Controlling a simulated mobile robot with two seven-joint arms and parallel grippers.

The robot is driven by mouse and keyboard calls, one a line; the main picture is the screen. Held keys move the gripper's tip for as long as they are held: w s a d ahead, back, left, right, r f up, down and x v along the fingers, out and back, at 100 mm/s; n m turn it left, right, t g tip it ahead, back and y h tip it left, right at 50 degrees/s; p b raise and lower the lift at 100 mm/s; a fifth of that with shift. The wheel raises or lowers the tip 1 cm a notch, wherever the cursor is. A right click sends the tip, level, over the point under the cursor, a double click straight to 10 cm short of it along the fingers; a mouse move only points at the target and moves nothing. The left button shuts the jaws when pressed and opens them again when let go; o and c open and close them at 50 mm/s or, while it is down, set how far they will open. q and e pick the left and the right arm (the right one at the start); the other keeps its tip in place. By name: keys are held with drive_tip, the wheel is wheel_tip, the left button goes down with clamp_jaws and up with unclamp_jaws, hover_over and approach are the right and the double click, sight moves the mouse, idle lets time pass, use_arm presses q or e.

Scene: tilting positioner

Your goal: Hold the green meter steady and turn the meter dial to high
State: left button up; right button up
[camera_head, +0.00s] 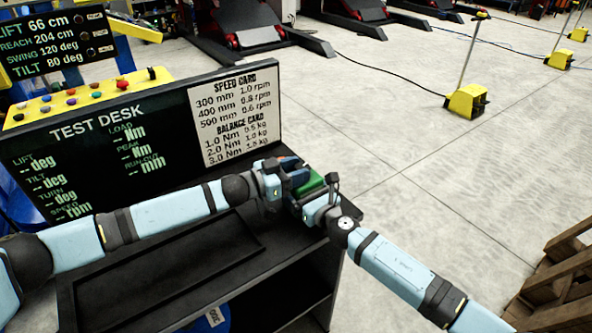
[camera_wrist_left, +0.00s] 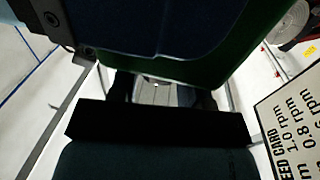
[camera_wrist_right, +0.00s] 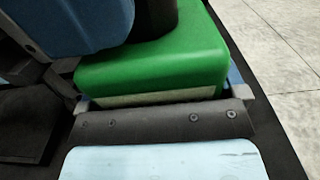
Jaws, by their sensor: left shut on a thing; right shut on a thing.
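The green meter (camera_head: 309,183) is at the right end of the black desk, between my two grippers. In the right wrist view the green block (camera_wrist_right: 155,68) fills the space between my right gripper's (camera_wrist_right: 162,100) fingers, which are shut on it. A dark round post (camera_wrist_right: 155,15) rises from its top. My left gripper (camera_head: 287,177) meets the meter from the left and is shut. Its fingers (camera_wrist_left: 163,92) show in part below a dark blue panel with a green edge (camera_wrist_left: 233,50). The dial and the exact left contact are hidden there.
The test desk panel (camera_head: 100,150) with a white speed and balance card (camera_head: 235,115) stands behind my left arm. A shallow tray (camera_head: 160,265) lies on the desk top. Wooden pallets (camera_head: 560,280) stand at the lower right. Open floor lies to the right.

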use_arm(q)
drive_tip(key=shift+w+m+g+h, duration=0.15)
drive_tip(key=shift+m+g+h, duration=0.55)
drive_tip(key=shift+m+g, duration=0.5)
drive_tip(key=o, duration=0.9)
drive_tip(key=shift+a, duration=0.1)
drive_tip(key=shift+o, duration=0.2)
drive_tip(key=v, duration=1.2)
drive_tip(key=shift+w+r, duration=0.1)
